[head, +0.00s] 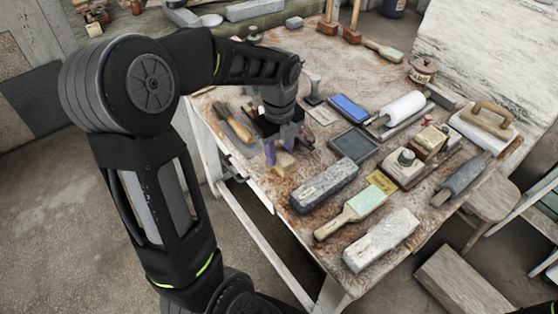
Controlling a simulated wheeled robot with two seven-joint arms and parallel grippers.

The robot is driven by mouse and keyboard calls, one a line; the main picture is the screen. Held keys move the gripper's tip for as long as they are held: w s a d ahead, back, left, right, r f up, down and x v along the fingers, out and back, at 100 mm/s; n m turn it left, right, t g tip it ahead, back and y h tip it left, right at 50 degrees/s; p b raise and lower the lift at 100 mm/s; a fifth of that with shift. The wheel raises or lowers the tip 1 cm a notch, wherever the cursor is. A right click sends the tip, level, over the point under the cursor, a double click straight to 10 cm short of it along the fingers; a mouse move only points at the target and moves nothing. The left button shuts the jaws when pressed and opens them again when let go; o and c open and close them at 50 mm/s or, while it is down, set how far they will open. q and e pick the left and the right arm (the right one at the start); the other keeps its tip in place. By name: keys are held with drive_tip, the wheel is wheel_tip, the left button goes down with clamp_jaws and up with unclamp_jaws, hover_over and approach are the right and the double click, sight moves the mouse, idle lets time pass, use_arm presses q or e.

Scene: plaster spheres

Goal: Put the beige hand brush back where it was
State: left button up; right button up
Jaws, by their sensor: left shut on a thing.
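My left gripper (277,150) reaches down over the left part of the worktable (315,75), its purple fingertips close to the tabletop. It is shut on a small beige piece (286,164), which I take to be the beige hand brush. The gripper hides much of it, and I cannot tell whether it touches the table. My right gripper is out of view.
A wooden-handled tool (235,127) lies left of the gripper. A dark grey block (324,187), a pale green-faced brush (352,213) and a light stone block (381,241) lie to the right. A dark tray (353,144) and blue block (349,108) lie behind.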

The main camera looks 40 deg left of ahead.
sight(279, 151)
use_arm(q)
drive_tip(key=shift+f, duration=1.9)
drive_tip(key=shift+f, duration=0.1)
drive_tip(key=o, duration=1.2)
wheel_tip(279, 151, up, 12)
drive_tip(key=shift+r, duration=0.15)
